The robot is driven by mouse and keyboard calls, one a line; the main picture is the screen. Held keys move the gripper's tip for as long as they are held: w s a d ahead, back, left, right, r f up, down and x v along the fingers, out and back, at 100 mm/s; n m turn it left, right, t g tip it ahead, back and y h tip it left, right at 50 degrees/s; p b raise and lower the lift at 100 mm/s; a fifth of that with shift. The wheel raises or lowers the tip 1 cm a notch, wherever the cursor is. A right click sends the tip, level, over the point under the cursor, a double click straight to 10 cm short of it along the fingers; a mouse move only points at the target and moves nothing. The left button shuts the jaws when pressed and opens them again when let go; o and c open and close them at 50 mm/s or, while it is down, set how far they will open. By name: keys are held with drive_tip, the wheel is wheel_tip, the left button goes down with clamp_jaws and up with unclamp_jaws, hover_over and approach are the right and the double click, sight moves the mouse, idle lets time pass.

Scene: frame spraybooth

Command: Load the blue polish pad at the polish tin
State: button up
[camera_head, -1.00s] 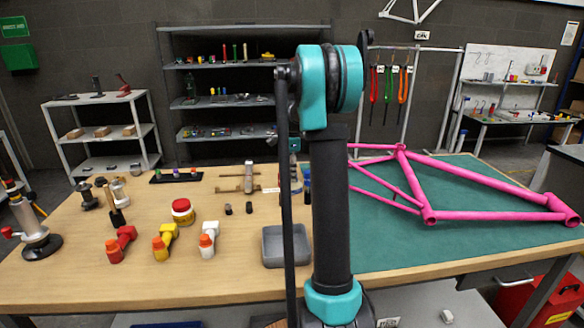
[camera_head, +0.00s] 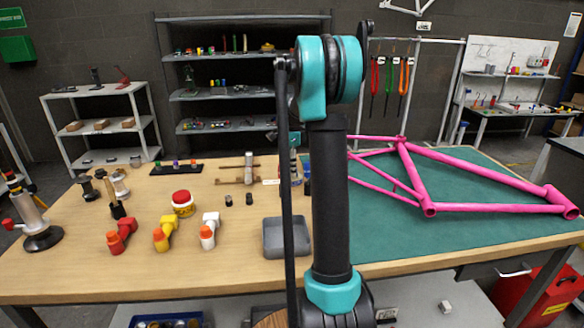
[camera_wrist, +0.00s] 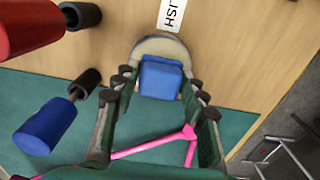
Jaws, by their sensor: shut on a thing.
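The blue polish pad (camera_wrist: 160,80), a small block, sits between the fingers of my gripper (camera_wrist: 160,88) in the wrist view. My gripper is shut on it. Just behind the pad is a round cream disc (camera_wrist: 162,47), seemingly the polish tin, on the wooden table. The pad covers much of it, and I cannot tell whether the two touch. A white label (camera_wrist: 172,13), partly cut off and ending in "LISH", lies beside the disc. In the head view, my arm hides the pad and the tin.
A blue cylinder (camera_wrist: 45,126) and a red one (camera_wrist: 25,25) with black ends are left of my gripper in the wrist view. A pink frame (camera_head: 480,207) lies on the green mat (camera_head: 400,240). A grey tray (camera_head: 271,248) stands left of my arm.

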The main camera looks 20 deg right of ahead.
drive_tip(key=shift+f, duration=0.55)
idle(1.3)
drive_tip(key=shift+r, duration=0.1)
drive_tip(key=shift+r, duration=3.4)
